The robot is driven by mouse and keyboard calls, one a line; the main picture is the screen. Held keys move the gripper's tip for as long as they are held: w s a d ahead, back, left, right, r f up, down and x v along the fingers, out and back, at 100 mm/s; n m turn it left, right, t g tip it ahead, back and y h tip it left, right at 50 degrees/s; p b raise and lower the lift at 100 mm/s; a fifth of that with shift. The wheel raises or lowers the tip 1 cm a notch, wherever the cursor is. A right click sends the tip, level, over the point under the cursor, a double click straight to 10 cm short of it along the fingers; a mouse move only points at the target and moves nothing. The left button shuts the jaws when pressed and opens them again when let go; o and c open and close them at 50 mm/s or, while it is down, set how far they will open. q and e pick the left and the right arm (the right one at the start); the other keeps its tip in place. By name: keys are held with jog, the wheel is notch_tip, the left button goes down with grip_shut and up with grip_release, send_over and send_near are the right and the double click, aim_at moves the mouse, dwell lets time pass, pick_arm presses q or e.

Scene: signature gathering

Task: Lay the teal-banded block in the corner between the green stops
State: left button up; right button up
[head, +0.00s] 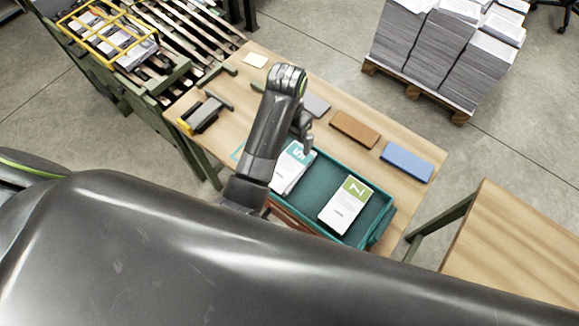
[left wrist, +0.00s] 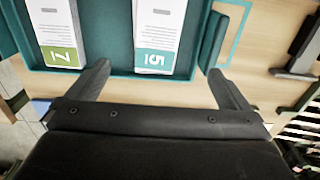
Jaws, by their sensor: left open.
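The teal-banded block (head: 292,168), white with a "5" on its band, lies in a teal tray (head: 316,180) on the wooden table. It also shows in the left wrist view (left wrist: 155,35), its band toward my gripper. A green-banded block (head: 345,205) marked "7" lies beside it in the tray. My left gripper (left wrist: 158,72) is open and empty; its fingertips are spread to either side of the teal band, apparently above the tray edge. A small green piece (head: 257,87) shows beside my arm, mostly hidden; I cannot tell whether it is a stop. My right gripper is not visible.
A grey block (head: 316,104), a brown block (head: 354,129) and a blue block (head: 407,161) lie along the table's far side. A slatted conveyor (head: 165,30) adjoins the table.

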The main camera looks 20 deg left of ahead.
pick_arm(q)
send_over(290, 165)
jog(key=f, duration=0.7)
jog(key=f+p, duration=0.1)
jog(key=f, duration=0.2)
jog(key=shift+a+f, duration=0.3)
jog(key=shift+a, duration=0.1)
jog(key=shift+d+f, duration=0.1)
jog(key=shift+f, duration=0.4)
jog(key=shift+s+d+f, duration=0.1)
jog(key=shift+f, duration=1)
jog(key=shift+d+f, duration=0.1)
jog(key=shift+f, duration=0.95)
jog(key=c, duration=1.3)
jog(key=shift+o, duration=0.2)
jog(key=shift+r, duration=0.1)
jog(key=shift+r+p, duration=0.1)
jog(key=shift+p, duration=0.25)
